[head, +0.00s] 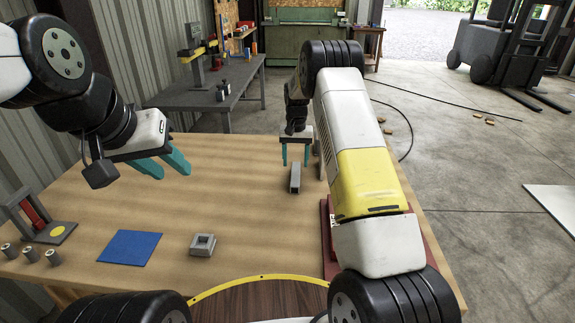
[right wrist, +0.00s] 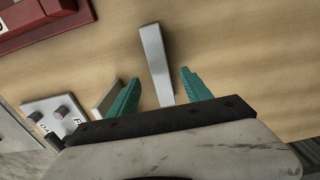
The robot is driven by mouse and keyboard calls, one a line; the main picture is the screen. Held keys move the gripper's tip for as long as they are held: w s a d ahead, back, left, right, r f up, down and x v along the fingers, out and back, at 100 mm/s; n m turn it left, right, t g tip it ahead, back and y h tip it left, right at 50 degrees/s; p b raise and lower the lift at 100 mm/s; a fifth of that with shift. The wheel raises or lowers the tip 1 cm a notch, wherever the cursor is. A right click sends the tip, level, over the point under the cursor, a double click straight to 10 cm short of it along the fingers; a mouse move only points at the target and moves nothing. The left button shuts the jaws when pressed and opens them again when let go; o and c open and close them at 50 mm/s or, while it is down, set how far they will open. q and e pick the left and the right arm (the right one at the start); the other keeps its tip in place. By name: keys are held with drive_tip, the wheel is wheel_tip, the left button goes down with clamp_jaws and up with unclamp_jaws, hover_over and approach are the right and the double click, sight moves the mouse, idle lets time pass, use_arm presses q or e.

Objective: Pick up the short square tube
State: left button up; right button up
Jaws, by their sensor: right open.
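The short square tube (head: 295,178) is a grey bar with a square end, lying on the wooden table just below my right gripper (head: 296,164). My right gripper points down, with its teal fingers apart and empty. In the right wrist view the tube (right wrist: 154,55) runs between the two fingers of my right gripper (right wrist: 160,76), with wood showing on both sides of it. Its near end lies close to the gripper body. My left gripper (head: 174,174) is open and empty above the left part of the table, well away from the tube.
On the table (head: 240,180) are a blue mat (head: 130,248), a grey square block (head: 203,245), a red-and-grey fixture (head: 45,222) and small cylinders (head: 30,254). In the right wrist view, a red object (right wrist: 40,22) and a panel with knobs (right wrist: 55,115) lie left of the tube.

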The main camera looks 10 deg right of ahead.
sight(296, 173)
drive_tip(key=f, duration=0.6)
drive_tip(key=shift+w+d+f, duration=0.1)
drive_tip(key=shift+w+f, duration=0.1)
drive_tip(key=shift+f, duration=0.2)
clamp_jaws()
